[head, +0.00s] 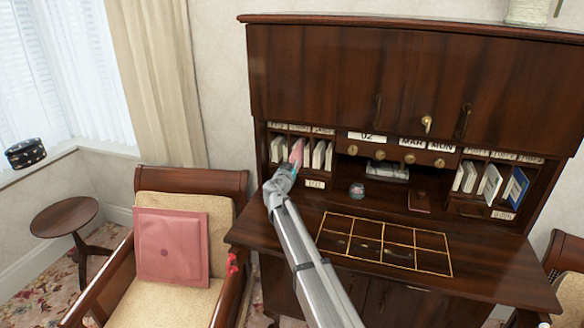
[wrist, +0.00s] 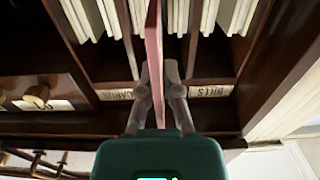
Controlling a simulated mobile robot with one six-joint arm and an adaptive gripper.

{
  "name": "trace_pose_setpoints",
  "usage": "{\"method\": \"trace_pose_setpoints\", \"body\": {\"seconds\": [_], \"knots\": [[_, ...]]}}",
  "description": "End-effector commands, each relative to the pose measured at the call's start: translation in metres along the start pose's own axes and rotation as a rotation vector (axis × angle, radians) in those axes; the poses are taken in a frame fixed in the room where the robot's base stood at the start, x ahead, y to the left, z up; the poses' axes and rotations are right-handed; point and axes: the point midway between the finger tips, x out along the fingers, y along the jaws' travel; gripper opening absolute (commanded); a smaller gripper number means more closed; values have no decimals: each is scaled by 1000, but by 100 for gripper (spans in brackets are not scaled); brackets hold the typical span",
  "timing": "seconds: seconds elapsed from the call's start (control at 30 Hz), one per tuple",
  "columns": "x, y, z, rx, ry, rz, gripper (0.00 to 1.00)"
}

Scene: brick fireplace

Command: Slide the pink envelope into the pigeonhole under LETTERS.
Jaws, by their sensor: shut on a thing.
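The pink envelope (head: 297,151) stands upright at the middle pigeonhole of the left-hand rack (head: 271,142) in the head view. In the wrist view it shows edge-on as a thin pink strip (wrist: 154,45) between white letters on both sides. How deep it sits in the pigeonhole I cannot tell. My gripper (head: 294,168) is shut on it at the front of the rack, and its fingers (wrist: 157,78) flank it in the wrist view. A BILLS label (wrist: 209,90) and a partly covered label (wrist: 116,95) show upside down either side. The LETTERS label is not readable.
White letters (head: 318,155) fill neighbouring slots, with thin dividers close to the fingers. A right-hand rack (head: 460,206) holds white letters and a blue item (head: 515,188). The desk top has a gold-lined grid (head: 385,243).

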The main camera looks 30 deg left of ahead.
Motion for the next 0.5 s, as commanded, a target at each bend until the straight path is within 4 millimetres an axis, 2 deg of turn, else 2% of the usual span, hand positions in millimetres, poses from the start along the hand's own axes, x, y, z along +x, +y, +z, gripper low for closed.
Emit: {"method": "trace_pose_setpoints", "body": {"seconds": [0.5], "knots": [[27,-1,1,0,0,0,0]]}}
